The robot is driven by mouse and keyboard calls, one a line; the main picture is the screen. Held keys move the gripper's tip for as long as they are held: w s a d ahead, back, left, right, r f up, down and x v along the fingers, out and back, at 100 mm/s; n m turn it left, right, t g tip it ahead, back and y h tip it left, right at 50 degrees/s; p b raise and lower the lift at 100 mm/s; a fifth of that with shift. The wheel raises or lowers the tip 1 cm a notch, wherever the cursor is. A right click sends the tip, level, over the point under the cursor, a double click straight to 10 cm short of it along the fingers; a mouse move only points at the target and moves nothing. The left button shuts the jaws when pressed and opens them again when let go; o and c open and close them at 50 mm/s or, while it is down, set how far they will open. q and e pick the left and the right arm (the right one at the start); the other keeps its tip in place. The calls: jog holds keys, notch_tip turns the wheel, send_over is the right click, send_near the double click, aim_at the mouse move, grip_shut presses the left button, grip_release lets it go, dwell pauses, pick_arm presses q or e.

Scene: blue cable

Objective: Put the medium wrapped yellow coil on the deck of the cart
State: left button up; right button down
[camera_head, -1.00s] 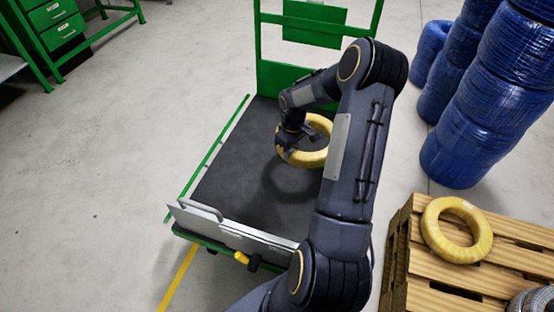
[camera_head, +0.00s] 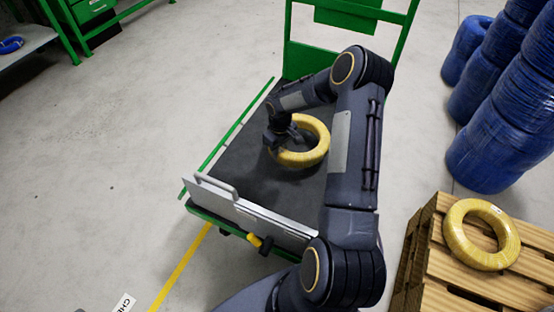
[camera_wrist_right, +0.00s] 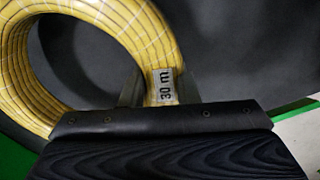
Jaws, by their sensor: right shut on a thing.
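The yellow wrapped coil (camera_head: 318,148) is in my right gripper (camera_head: 284,143), over the dark deck (camera_head: 240,160) of the green cart. The gripper is shut on the left side of its ring. In the right wrist view the coil (camera_wrist_right: 150,40) carries a "30 m." label, with a gripper finger (camera_wrist_right: 130,90) beside it. The coil lies low, close to the deck; I cannot tell whether it touches. A second yellow coil (camera_head: 456,232) lies on the wooden pallet at the right. My left gripper is not in view.
The cart has a green upright frame (camera_head: 350,12) at the far end and a grey low panel (camera_head: 240,210) at the near end. Stacks of blue wrapped coils (camera_head: 490,150) stand at right behind the pallet (camera_head: 440,285).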

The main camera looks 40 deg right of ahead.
jog(key=shift+w+a+f, duration=0.2)
jog(key=shift+w+f, duration=0.05)
jog(key=shift+f, duration=0.05)
jog(key=shift+w+a+f+b, duration=0.15)
jog(key=shift+f+b, duration=0.5)
jog(key=shift+f, duration=1.1)
jog(key=shift+f, duration=0.15)
jog(key=c, duration=1.1)
grip_release()
